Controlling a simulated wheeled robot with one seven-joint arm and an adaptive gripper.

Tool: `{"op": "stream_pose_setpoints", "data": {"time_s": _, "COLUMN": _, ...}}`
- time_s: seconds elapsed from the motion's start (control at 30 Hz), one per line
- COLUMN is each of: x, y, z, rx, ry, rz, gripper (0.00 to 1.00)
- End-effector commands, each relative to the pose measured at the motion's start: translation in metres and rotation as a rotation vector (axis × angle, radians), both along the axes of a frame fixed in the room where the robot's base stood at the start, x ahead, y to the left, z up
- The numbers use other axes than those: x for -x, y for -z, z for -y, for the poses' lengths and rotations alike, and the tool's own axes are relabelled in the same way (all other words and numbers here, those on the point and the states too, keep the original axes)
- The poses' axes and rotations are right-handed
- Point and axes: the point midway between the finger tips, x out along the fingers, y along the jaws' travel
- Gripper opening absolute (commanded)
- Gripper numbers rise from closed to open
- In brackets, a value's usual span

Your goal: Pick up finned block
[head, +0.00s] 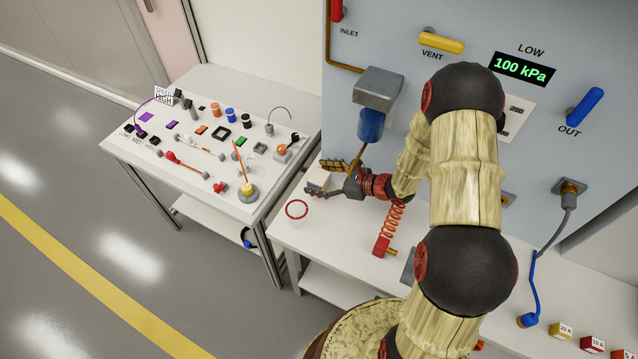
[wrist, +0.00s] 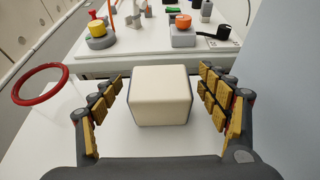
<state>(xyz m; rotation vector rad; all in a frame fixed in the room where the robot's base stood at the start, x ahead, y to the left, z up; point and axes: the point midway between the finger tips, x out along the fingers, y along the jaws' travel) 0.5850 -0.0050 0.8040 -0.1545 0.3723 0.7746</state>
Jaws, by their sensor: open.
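A cream block with rounded edges and darker sides (wrist: 160,97) sits on the white bench between my gripper's fingers (wrist: 161,88) in the wrist view. The fingers are spread, with a visible gap to the block on each side. In the head view the block (head: 318,179) shows small at my gripper (head: 332,180), partly covered by the fingers. No fins show on the faces I see, so I cannot tell whether this is the finned block.
A blue cylinder (head: 371,125) hangs from the panel above. A red coil (head: 393,217) lies to the right. A second table (head: 250,87) holds many small parts.

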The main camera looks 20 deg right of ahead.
Motion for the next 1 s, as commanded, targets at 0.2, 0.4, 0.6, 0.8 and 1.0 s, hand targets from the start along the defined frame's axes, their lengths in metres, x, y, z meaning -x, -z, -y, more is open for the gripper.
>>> {"op": "stream_pose_setpoints", "data": {"time_s": 0.2, "x": 0.0001, "y": -0.0004, "z": 0.0003, "rx": 0.0, "ry": 0.0, "rz": 0.0, "gripper": 0.71}}
{"op": "stream_pose_setpoints", "data": {"time_s": 0.4, "x": 0.0003, "y": -0.0004, "z": 0.0002, "rx": 0.0, "ry": 0.0, "rz": 0.0, "gripper": 0.6}}
{"op": "stream_pose_setpoints", "data": {"time_s": 0.6, "x": 0.0004, "y": -0.0003, "z": 0.0002, "rx": 0.0, "ry": 0.0, "rz": 0.0, "gripper": 0.48}}
{"op": "stream_pose_setpoints", "data": {"time_s": 0.8, "x": 0.0004, "y": -0.0003, "z": 0.0002, "rx": 0.0, "ry": 0.0, "rz": 0.0, "gripper": 0.37}}
{"op": "stream_pose_setpoints", "data": {"time_s": 1.0, "x": 0.0004, "y": -0.0002, "z": 0.0003, "rx": 0.0, "ry": 0.0, "rz": 0.0, "gripper": 0.26}}
